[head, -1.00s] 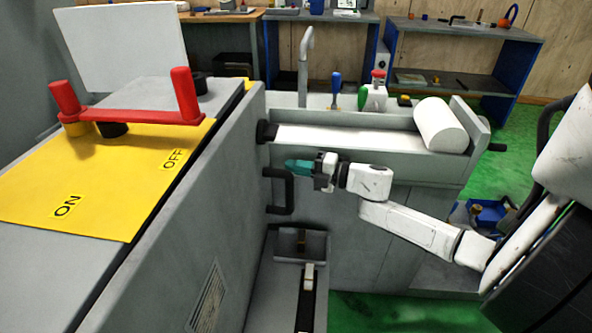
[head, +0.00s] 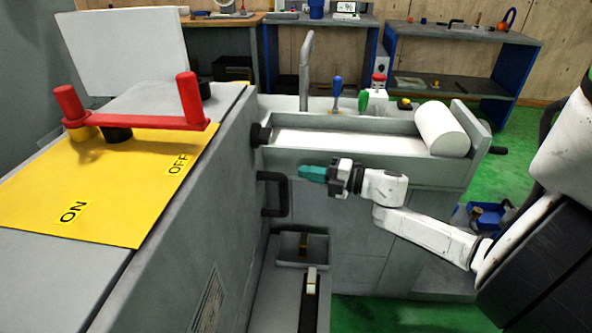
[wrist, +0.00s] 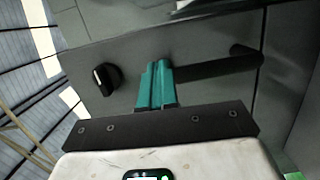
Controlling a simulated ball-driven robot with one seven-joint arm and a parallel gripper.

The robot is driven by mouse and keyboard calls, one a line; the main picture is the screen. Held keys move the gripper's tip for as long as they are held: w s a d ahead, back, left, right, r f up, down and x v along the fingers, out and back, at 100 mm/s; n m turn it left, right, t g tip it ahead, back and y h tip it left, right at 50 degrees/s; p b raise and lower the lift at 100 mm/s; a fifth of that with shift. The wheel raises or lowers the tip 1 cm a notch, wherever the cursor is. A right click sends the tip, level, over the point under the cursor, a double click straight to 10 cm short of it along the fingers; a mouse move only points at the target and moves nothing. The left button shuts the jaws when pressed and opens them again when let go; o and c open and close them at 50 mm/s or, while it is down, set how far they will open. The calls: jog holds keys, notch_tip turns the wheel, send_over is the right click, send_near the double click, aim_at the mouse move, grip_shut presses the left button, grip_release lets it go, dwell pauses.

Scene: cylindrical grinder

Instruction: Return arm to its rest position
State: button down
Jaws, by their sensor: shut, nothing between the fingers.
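My gripper (head: 308,173) has teal fingers, shut with nothing between them. In the head view it hangs in front of the grinder's front trough, to the right of a dark bar handle (head: 284,194) on the grey machine side, and looks apart from it. My white arm reaches in from the right and is bent. In the wrist view the teal fingers (wrist: 156,85) lie side by side, with the dark handle (wrist: 215,68) behind and to the right of them. A black knob (wrist: 107,78) shows to their left.
The grey grinder has a yellow panel (head: 105,190) with a red lever (head: 140,122). A white cylinder (head: 442,130) sits at the trough's right end. Blue and green-handled items stand behind the trough. A blue bin (head: 485,214) is by my arm. Green floor is open at right.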

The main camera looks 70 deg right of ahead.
jog(key=s, duration=0.6)
jog(key=shift+s+d, duration=0.15)
